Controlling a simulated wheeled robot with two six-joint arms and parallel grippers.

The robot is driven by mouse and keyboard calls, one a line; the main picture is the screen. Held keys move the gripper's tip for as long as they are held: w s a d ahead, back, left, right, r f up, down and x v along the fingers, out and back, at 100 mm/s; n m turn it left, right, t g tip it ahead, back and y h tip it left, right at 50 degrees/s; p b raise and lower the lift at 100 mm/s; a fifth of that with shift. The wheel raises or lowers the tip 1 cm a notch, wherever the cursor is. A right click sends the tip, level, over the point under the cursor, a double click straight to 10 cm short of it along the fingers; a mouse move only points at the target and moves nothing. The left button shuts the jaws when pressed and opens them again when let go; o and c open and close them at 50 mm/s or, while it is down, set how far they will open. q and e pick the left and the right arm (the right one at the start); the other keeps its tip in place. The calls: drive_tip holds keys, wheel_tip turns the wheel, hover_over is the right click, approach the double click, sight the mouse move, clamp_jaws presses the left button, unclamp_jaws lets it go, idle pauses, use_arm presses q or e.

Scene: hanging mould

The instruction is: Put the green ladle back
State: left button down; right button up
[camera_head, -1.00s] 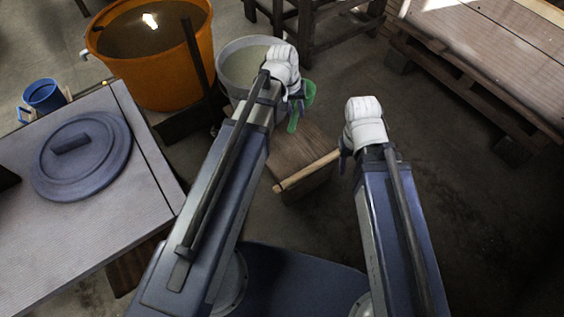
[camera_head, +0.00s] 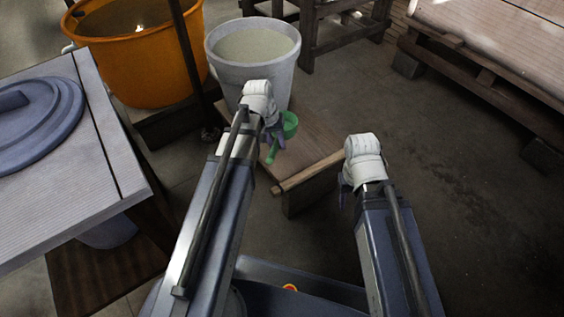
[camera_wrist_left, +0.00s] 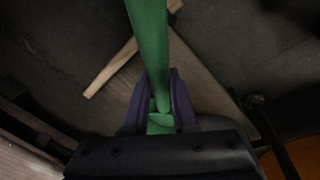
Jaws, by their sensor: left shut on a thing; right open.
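The green ladle (camera_head: 289,125) is in my left gripper (camera_head: 270,132), partly hidden behind my wrist in the head view. Its bowl shows at the right of the gripper and a green part hangs down below it. In the left wrist view my left gripper (camera_wrist_left: 160,105) is shut on the green ladle (camera_wrist_left: 149,40), which runs up out of the frame between the two dark fingers. My right gripper (camera_head: 345,188) is open and empty, to the right of the wooden stand; its fingers are mostly hidden by the wrist.
A pale bucket (camera_head: 217,58) of liquid stands on a low wooden stand (camera_head: 312,135) just beyond my left gripper. An orange tub (camera_head: 110,70) is at back left. A table (camera_head: 70,190) with a blue-grey lid (camera_head: 45,120) is at left. Floor at right is clear.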

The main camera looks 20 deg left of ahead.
use_arm(q)
drive_tip(key=shift+a+f+b, duration=0.25)
drive_tip(key=shift+f+b, duration=0.3)
drive_tip(key=shift+f, duration=0.6)
use_arm(e)
drive_tip(key=shift+f, duration=1.1)
use_arm(q)
drive_tip(key=b+x, duration=0.3)
drive_tip(key=a+b+x, duration=0.1)
drive_tip(key=b+x, duration=0.2)
drive_tip(key=s+b+x, duration=0.1)
drive_tip(key=b+x, duration=0.2)
drive_tip(key=b, duration=0.1)
drive_tip(key=shift+a+f, duration=0.3)
drive_tip(key=shift+f, duration=0.25)
use_arm(e)
wheel_tip(320, 180, down, 10)
use_arm(q)
drive_tip(key=shift+f, duration=0.15)
drive_tip(key=c, duration=0.7)
unclamp_jaws()
drive_tip(key=shift+s, duration=0.1)
